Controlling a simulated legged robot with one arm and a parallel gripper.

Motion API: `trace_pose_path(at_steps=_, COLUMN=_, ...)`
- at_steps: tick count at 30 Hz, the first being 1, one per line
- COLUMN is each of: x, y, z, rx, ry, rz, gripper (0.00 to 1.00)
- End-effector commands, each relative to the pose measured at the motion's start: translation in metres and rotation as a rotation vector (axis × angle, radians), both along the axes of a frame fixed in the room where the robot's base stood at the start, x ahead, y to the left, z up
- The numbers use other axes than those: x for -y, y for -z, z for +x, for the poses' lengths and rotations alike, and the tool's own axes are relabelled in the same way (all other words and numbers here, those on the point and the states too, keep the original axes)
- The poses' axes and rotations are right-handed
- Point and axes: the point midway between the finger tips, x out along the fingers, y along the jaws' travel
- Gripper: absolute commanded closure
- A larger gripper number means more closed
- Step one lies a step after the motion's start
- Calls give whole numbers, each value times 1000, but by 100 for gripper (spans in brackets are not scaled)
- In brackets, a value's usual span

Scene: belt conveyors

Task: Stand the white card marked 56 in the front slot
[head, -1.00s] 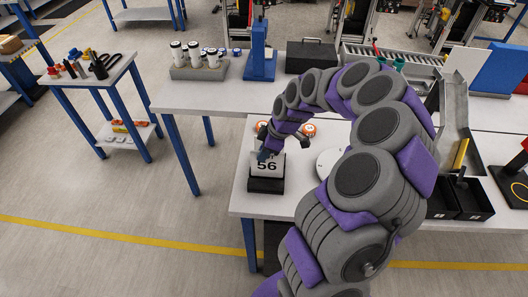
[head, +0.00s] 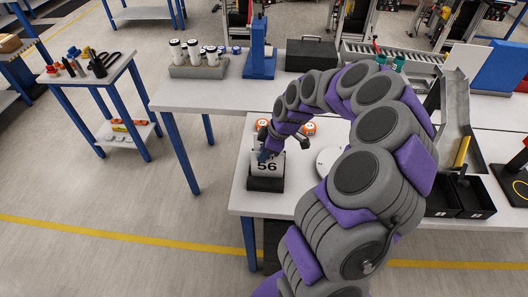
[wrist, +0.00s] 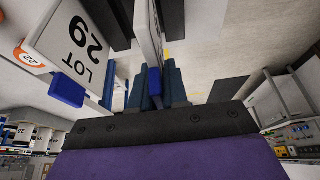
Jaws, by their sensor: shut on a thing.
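The white card marked 56 (head: 267,168) is upright, facing the head camera, at the black slotted holder (head: 266,185) near the table's left front corner. Its lower edge meets the holder's top in the picture; I cannot tell how deep it sits or in which slot. My gripper (head: 264,154) is at the card's top edge, shut on it. In the wrist view my gripper (wrist: 157,85) pinches a thin card seen edge-on (wrist: 148,35). The head view hides the slots behind the card.
A white sign reading LOT with a number (wrist: 72,40) is beside my gripper in the wrist view. Orange-marked round things (head: 308,128) and a white disc (head: 328,160) lie behind and right of the holder. Black bins (head: 460,200) stand farther right.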

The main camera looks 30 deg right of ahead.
Motion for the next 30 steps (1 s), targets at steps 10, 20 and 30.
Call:
trace_pose_path(at_steps=10, x=0, y=9, z=0, rx=0, ry=0, rz=0, gripper=100)
trace_pose_path(at_steps=20, x=0, y=14, z=0, rx=0, ry=0, rz=0, gripper=100)
trace_pose_path(at_steps=30, x=0, y=13, z=0, rx=0, ry=0, rz=0, gripper=70)
